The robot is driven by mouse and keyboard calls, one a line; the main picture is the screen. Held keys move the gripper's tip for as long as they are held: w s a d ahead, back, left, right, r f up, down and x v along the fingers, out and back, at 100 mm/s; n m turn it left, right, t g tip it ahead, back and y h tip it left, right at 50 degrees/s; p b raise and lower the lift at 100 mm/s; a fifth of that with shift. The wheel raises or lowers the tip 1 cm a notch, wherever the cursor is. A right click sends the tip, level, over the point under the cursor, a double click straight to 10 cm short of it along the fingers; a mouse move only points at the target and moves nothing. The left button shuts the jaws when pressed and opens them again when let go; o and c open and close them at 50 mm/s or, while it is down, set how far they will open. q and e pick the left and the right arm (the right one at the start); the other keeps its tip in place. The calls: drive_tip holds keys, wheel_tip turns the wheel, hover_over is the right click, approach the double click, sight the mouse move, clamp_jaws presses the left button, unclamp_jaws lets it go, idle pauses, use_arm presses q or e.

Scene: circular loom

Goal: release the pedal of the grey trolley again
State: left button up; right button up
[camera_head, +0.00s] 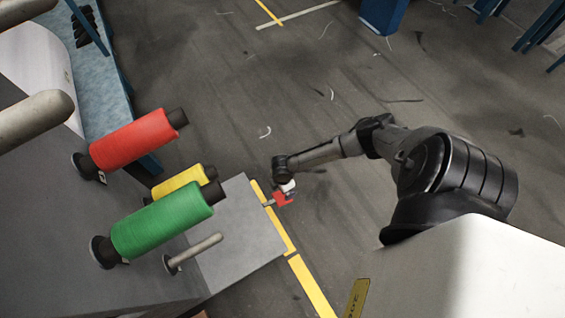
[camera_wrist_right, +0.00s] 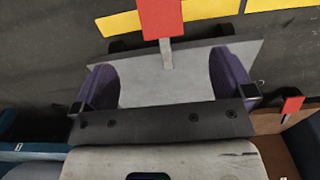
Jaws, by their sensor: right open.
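The grey trolley (camera_head: 235,232) stands at the lower left of the head view, with a red pedal (camera_head: 283,198) sticking out on a short stem from its right edge. In the right wrist view the red pedal (camera_wrist_right: 161,18) is at the top centre, past the grey plate. My right gripper (camera_head: 288,186) is at the pedal in the head view; I cannot tell whether it touches. In the wrist view its purple-padded fingers (camera_wrist_right: 165,72) are apart with nothing held between them. Whether the pedal is pressed down is not clear. My left gripper is not in view.
Red (camera_head: 133,140), yellow (camera_head: 180,183) and green (camera_head: 162,222) spools sit on pegs over the trolley. Yellow floor tape (camera_head: 312,288) runs along its edge. A brown surface with another red pedal (camera_wrist_right: 292,104) is at the wrist view's right. Floor behind the arm is mostly open.

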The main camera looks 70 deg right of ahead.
sight(283, 197)
wheel_tip(283, 197, down, 11)
drive_tip(key=b, duration=0.7)
drive_tip(key=shift+f+b, duration=0.2)
drive_tip(key=shift+b, duration=0.1)
use_arm(q)
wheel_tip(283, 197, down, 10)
drive_tip(key=b, duration=0.1)
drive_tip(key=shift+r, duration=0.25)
use_arm(e)
drive_tip(key=shift+f, duration=1)
drive_tip(key=shift+c, duration=0.5)
